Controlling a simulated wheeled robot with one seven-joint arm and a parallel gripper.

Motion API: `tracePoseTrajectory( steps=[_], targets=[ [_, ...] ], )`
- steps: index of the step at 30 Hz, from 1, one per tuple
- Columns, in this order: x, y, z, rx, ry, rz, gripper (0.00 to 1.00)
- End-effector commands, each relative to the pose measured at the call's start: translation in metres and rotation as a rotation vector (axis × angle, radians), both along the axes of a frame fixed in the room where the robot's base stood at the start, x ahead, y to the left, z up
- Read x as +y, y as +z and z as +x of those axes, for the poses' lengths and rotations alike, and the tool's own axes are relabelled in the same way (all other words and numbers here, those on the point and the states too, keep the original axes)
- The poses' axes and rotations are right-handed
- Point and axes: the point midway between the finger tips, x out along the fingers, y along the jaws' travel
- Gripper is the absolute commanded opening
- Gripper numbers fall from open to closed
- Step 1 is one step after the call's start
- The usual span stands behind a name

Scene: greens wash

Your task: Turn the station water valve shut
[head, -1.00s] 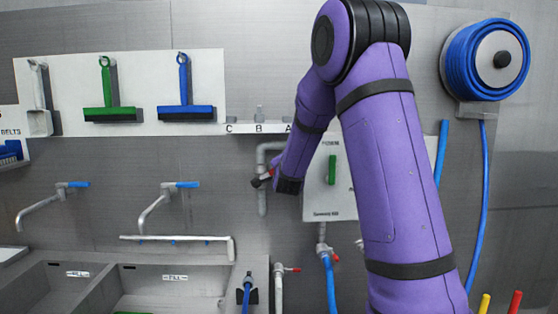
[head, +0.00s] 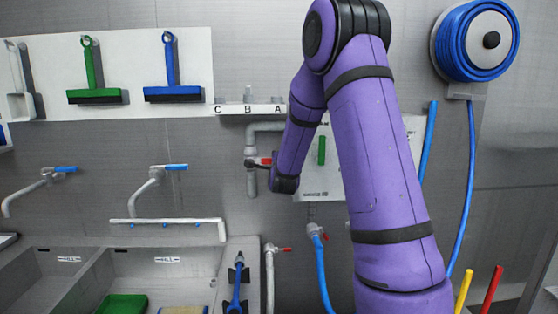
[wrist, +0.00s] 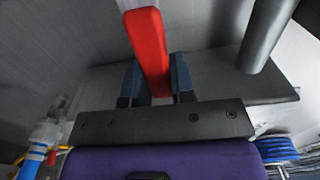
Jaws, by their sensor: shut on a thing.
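The station water valve's red handle (wrist: 148,38) stands between the two dark fingers of my gripper (wrist: 156,84) in the wrist view, and the gripper is shut on it. In the head view, my gripper (head: 256,164) is at the grey wall pipe (head: 251,180), left of the white panel. Only a small red part of the handle (head: 266,160) shows there. My purple forearm and wrist hide part of the pipe and panel. The valve body is mostly hidden by the gripper, and I cannot tell the handle's exact turn.
The white panel (head: 310,184) with a green handle (head: 322,151) is close to the right of my wrist. A rail lettered C, B, A (head: 230,109) is above. A red-levered tap (head: 270,262) and a blue hose (head: 322,275) are below. Sinks are at lower left.

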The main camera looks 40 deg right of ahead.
Motion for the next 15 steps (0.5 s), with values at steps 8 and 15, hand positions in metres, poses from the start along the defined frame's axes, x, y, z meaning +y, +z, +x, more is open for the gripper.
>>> tracePoseTrajectory(
  steps=[8, 15],
  targets=[
    [-0.0001, -0.0023, -0.0005, -0.002, -0.001, 0.011, 0.0],
    [-0.0001, -0.0024, -0.0005, -0.002, -0.001, 0.01, 0.44]
  ],
)
